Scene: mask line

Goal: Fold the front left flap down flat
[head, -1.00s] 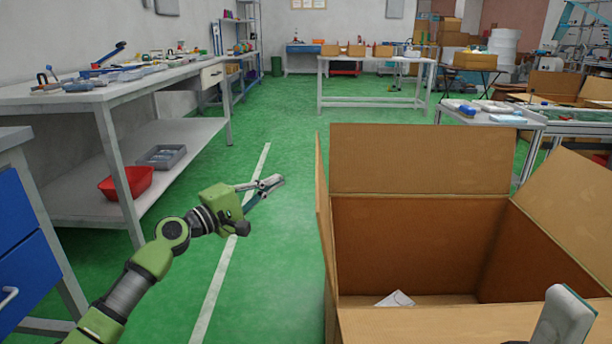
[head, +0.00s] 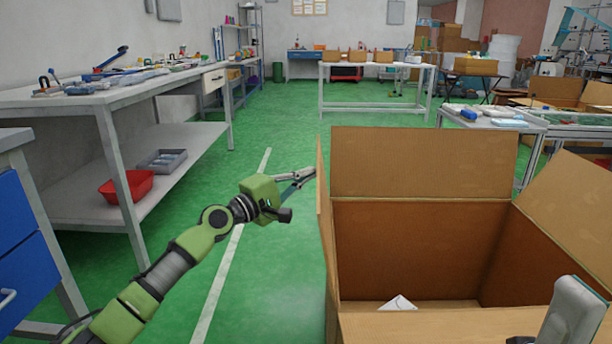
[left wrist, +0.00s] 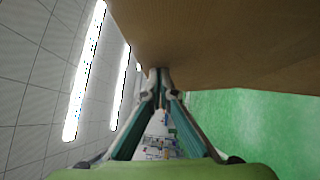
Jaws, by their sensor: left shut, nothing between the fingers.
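The open cardboard box (head: 410,240) stands at the right of the head view. Its left flap (head: 323,195) stands upright, seen almost edge-on. My left gripper (head: 311,173) is shut and empty, its tips at the outer side of this flap, near mid-height. In the left wrist view the cardboard (left wrist: 220,40) fills the upper right, and the closed fingertips (left wrist: 160,73) are at it; I cannot tell whether they touch. The back flap (head: 423,162) stands up and the right flap (head: 575,205) leans outward.
A white piece (head: 398,303) lies inside the box. A grey part (head: 572,315) covers the lower right corner. A workbench (head: 110,100) with tools and a red bin (head: 130,187) stands at the left. Green floor (head: 275,255) is clear between bench and box.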

